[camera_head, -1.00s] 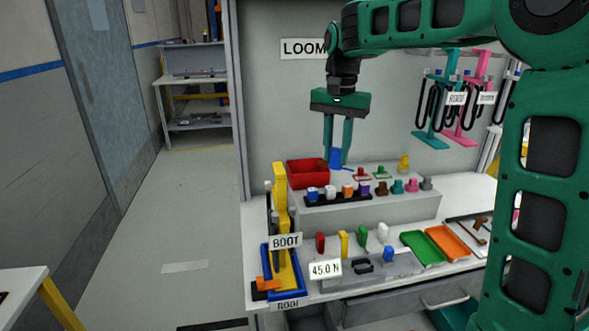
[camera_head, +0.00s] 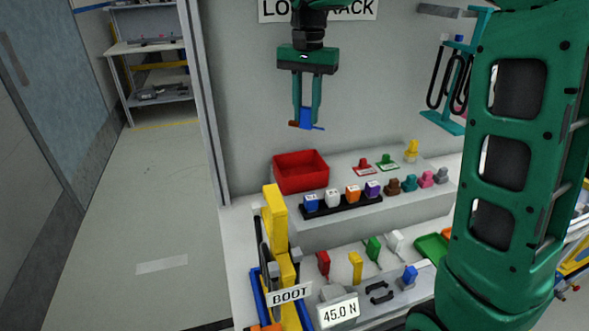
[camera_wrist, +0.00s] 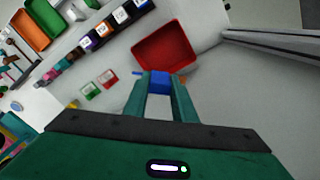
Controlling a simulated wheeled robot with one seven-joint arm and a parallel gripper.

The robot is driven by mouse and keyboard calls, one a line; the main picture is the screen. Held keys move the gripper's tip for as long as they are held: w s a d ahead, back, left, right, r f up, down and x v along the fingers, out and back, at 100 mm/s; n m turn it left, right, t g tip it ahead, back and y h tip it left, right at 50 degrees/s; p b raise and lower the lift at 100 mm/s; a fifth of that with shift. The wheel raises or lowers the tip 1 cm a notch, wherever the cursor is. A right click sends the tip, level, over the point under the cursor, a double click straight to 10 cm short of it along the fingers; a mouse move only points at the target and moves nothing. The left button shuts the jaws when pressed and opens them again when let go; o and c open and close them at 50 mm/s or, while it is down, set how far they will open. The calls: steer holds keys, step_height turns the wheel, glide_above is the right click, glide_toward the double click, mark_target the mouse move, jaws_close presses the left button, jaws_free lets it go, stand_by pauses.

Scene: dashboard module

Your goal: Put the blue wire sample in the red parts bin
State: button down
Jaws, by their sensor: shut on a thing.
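My gripper (camera_head: 306,112) is shut on the blue wire sample (camera_head: 306,118), a small blue block with a thin blue wire to one side and an orange-red bit at the other. The sample (camera_wrist: 159,83) also shows between the fingertips in the wrist view. It hangs in the air above the raised shelf. The red parts bin (camera_head: 301,172) is an open, empty-looking tray on the shelf's left end, below the gripper in the head view. In the wrist view the red bin (camera_wrist: 165,47) lies just beyond the fingertips.
A black rack (camera_head: 341,207) with several coloured blocks stands in front of the bin. Small coloured parts and red and green cards (camera_head: 388,163) lie to the right. A yellow upright fixture (camera_head: 275,217) stands at the front left. A wall is behind.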

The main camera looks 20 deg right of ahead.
mark_target(305, 125)
steer(key=shift+f, duration=2.9)
steer(key=c, duration=1.4)
jaws_free()
steer(key=shift+r, duration=0.15)
step_height(305, 125, up, 10)
steer(key=shift+r, duration=0.25)
